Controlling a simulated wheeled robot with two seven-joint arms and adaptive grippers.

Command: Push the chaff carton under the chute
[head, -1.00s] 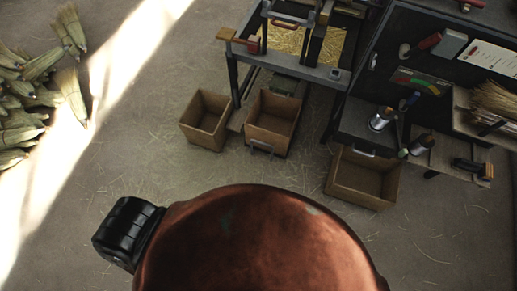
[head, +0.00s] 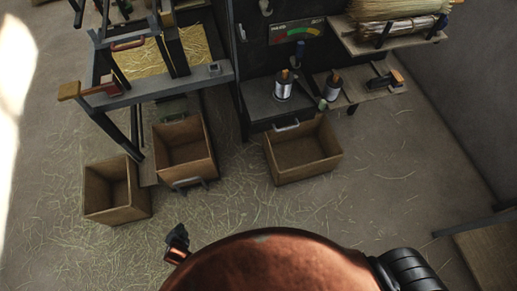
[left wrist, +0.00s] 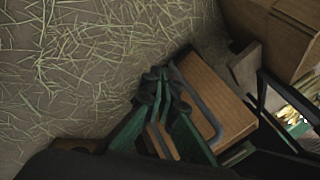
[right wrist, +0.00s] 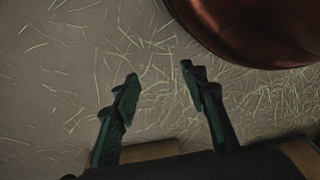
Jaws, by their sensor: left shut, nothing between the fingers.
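Three open brown cartons stand on the floor: a left one (head: 117,212), a middle one with a metal handle (head: 188,170) at the machine's foot, and a right one (head: 303,172) below the bench. None bears a readable label, so I cannot tell which is the chaff carton. I cannot clearly make out a chute. My left gripper (head: 177,238) is in front of the left and middle cartons. In the left wrist view its fingers (left wrist: 155,82) are shut and empty, close to a handled carton (left wrist: 215,95); contact is unclear. My right gripper (right wrist: 158,78) is open and empty above the floor.
The straw-topped machine frame (head: 165,93) stands behind the left and middle cartons. A dark bench with spools (head: 283,90) is above the right carton. Straw litters the floor, which is clear in front. A low wooden platform (head: 490,250) is at the lower right.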

